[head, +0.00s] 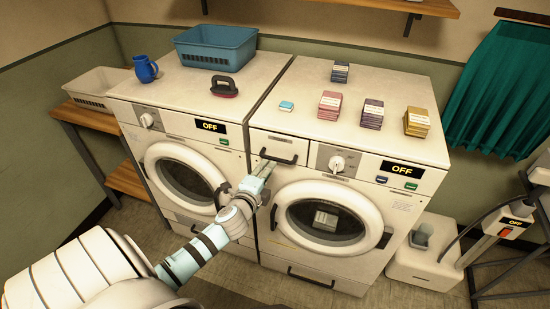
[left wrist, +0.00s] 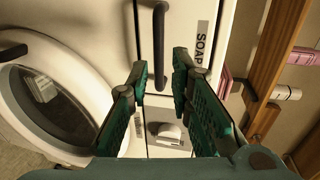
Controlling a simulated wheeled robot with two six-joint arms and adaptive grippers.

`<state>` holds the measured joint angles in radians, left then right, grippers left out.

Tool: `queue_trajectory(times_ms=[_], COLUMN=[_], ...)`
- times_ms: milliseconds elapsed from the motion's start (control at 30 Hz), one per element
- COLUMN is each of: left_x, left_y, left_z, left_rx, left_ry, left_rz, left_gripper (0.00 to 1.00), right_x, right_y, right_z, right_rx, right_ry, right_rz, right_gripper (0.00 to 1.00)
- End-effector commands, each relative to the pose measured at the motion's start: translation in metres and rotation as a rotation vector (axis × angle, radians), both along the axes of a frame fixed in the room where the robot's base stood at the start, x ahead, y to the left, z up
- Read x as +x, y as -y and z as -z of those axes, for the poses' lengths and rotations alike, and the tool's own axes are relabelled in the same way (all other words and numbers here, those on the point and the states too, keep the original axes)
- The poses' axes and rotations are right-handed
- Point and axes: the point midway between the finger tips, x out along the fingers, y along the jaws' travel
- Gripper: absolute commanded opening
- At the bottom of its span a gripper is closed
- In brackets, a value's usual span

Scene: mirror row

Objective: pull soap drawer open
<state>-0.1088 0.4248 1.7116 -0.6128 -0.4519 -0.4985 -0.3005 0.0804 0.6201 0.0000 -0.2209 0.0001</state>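The soap drawer (head: 274,143) is at the upper left of the right-hand washer's front and looks shut. Its dark bar handle (head: 279,159) runs across it. In the left wrist view the handle (left wrist: 160,35) stands upright beside the printed word SOAP on the drawer front (left wrist: 187,22). My left gripper (head: 266,168) is at the handle in the head view. In the left wrist view its two fingers (left wrist: 160,70) are apart, one on each side of the handle's lower part. I see no clear contact. My right gripper is not in view.
The right-hand washer's dial (head: 337,162) and round door (head: 325,220) are close by. A second washer (head: 185,165) stands left. Stacked boxes (head: 372,114), a blue basket (head: 215,48), a blue mug (head: 145,69) and a black-handled brush (head: 224,87) are on top.

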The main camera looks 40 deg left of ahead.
Motion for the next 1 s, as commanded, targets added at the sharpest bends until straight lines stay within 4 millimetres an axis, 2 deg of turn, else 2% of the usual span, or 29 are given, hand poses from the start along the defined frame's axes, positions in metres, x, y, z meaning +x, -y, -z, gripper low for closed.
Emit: queue_trajectory(times_ms=[100, 200, 333, 667, 700, 800, 833, 1000], left_x=[0.032, 0.051, 0.065, 0.072, 0.072, 0.072, 0.072, 0.072], left_y=[-0.011, -0.018, -0.023, -0.025, -0.025, -0.025, -0.025, -0.025], left_z=[0.008, 0.013, 0.017, 0.017, 0.017, 0.017, 0.017, 0.017], left_rx=[-0.001, -0.004, -0.002, -0.004, -0.004, -0.004, -0.004, -0.004], left_ry=[0.001, 0.0, -0.001, -0.001, -0.001, -0.001, -0.001, -0.001], left_rz=[-0.002, -0.002, -0.001, 0.0, 0.0, 0.0, 0.0, 0.0], left_gripper=[0.2, 0.2, 0.2, 0.2, 0.18, 0.02, 0.0, 0.0], right_x=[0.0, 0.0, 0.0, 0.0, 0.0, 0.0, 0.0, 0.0], right_y=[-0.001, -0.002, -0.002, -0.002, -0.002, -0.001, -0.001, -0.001], right_z=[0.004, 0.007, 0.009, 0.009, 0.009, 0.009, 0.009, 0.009], right_rx=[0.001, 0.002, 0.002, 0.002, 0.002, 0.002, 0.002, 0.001], right_ry=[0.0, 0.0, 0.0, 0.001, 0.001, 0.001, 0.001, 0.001], right_rz=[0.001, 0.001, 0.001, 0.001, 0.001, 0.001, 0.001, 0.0], right_gripper=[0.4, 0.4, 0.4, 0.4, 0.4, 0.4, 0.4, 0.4])
